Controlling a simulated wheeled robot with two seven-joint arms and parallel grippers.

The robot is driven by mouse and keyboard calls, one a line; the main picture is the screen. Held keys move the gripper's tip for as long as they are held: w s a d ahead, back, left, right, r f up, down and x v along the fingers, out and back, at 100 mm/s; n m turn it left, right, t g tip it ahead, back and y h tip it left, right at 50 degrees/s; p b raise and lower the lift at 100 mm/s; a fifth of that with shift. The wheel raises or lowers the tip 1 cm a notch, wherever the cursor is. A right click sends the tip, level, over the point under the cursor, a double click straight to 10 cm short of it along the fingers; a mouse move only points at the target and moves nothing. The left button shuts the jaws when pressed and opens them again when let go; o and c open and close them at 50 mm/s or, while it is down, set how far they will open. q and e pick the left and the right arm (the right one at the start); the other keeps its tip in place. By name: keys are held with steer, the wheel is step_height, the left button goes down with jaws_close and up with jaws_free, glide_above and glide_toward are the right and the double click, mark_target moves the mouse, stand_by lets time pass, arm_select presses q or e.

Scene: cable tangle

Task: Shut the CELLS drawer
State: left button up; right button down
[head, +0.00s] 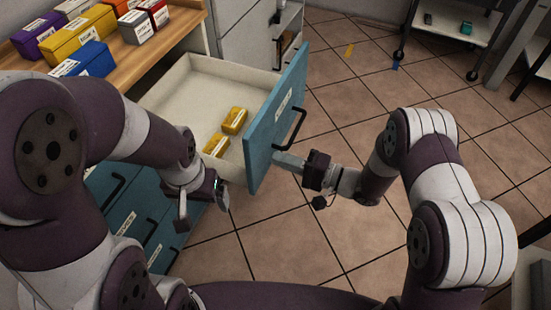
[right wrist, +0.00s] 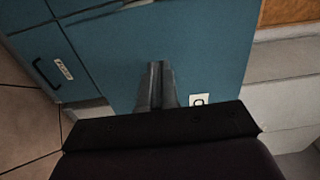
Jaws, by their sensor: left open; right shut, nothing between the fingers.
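The drawer (head: 178,86) stands pulled out, with a blue front (head: 262,135), a dark bar handle (head: 293,128) and a white label too small to read for certain. Two yellow packs (head: 234,120) lie inside it. My right gripper (head: 287,162) is shut and empty, its tips at the outer face of the front, below the handle; I cannot tell whether they touch. In the right wrist view the shut fingers (right wrist: 155,85) point at blue cabinet surfaces (right wrist: 200,45). My left gripper (head: 203,201) is open and empty beside the drawer's near side wall.
A wooden counter (head: 130,70) with several coloured boxes (head: 80,38) is at the upper left. Closed blue drawers (head: 130,215) with handles lie below. A wheeled cart (head: 455,25) stands at the back right. The tiled floor (head: 350,85) beyond the drawer front is mostly clear.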

arm_select(q)
steer(key=shift+f, duration=0.3)
arm_select(e)
steer(key=shift+x, duration=1.1)
steer(key=shift+a, duration=0.1)
